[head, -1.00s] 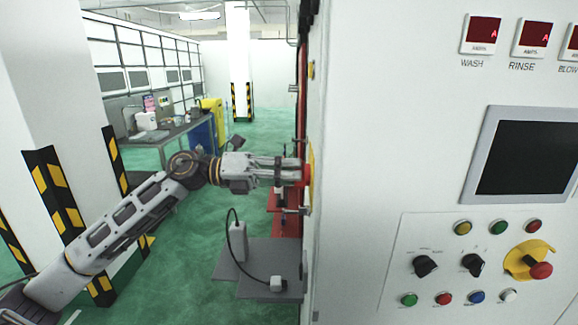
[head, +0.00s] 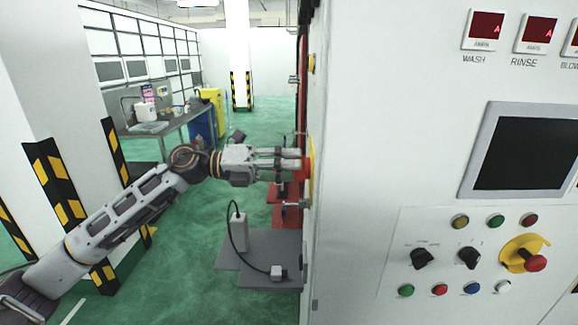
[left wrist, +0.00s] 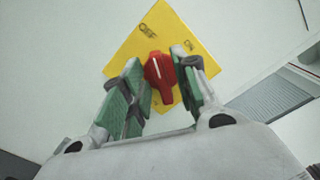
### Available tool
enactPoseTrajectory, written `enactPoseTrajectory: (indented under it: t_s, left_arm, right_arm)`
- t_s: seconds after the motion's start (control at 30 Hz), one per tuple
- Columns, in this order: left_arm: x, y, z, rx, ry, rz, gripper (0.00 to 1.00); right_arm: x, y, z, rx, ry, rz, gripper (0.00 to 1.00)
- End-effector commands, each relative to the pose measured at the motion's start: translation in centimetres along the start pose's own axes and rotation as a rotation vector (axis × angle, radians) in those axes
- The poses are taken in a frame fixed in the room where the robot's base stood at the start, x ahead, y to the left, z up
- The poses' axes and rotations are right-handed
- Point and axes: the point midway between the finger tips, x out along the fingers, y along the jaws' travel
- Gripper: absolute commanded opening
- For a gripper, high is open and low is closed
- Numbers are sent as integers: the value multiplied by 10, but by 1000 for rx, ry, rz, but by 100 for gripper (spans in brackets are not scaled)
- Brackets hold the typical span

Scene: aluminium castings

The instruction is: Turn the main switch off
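The main switch is a red rotary knob (left wrist: 163,82) on a yellow plate (left wrist: 190,22) marked OFF and ON. In the left wrist view its white line leans toward the OFF mark. My left gripper (left wrist: 161,98) has its fingers on either side of the knob, with narrow gaps showing. In the head view the left gripper (head: 296,165) reaches the cabinet's side face, where the red knob (head: 307,167) shows edge-on against the yellow plate (head: 313,170). My right gripper is not in view.
A grey shelf (head: 250,285) juts out below my left gripper. A striped pillar stands left; green floor lies open behind.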

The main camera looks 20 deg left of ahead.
Motion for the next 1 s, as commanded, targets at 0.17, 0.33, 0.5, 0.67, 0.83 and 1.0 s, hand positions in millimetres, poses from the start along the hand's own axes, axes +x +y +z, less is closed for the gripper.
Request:
enactPoseTrajectory:
  t_s: [0.17, 0.33, 0.5, 0.67, 0.83, 1.0]
  left_arm:
    - [0, 0, -1, 0, 2, 0, 33]
    - [0, 0, -1, 0, 2, 0, 33]
    - [-4, 1, -1, 0, 2, 1, 33]
    - [-12, 1, -1, -2, 1, 2, 33]
    - [-24, 1, -1, -2, 2, 2, 33]
    - [-36, 1, 0, -1, 1, 2, 33]
  right_arm:
    - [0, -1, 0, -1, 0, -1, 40]
    - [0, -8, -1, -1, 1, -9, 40]
    - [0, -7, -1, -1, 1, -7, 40]
    - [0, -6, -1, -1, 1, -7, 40]
    - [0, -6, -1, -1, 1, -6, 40]
    - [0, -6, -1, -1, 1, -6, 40]
